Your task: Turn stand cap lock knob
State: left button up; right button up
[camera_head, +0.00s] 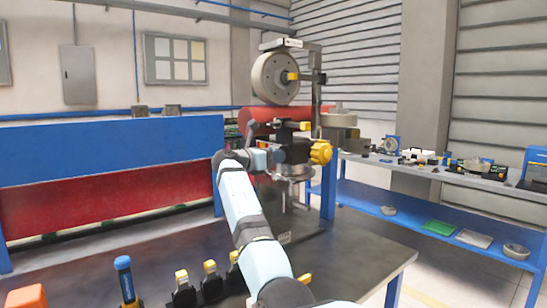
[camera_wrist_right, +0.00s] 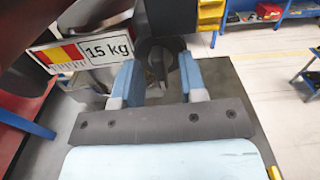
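In the head view my right arm reaches forward from the bottom, and its gripper (camera_head: 261,158) is at the left side of the stand's dark cap and clamp assembly (camera_head: 291,151). A yellow star-shaped knob (camera_head: 320,152) sticks out on the right side of that assembly. In the right wrist view the light blue fingers of the gripper (camera_wrist_right: 160,72) stand wide apart on either side of a dark grey knob-like part (camera_wrist_right: 159,50). Whether they touch it cannot be told. The knob's underside is partly hidden. My left gripper is not in view.
A grey wheel (camera_head: 275,78) and a red cylinder (camera_head: 270,115) are just above the gripper. A "15 kg" label (camera_wrist_right: 108,47) is close to the left finger. Several tools, including a blue-handled one (camera_head: 123,275), stand at the table's front. A blue shelf (camera_head: 400,215) is at right.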

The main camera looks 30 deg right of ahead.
grip_shut()
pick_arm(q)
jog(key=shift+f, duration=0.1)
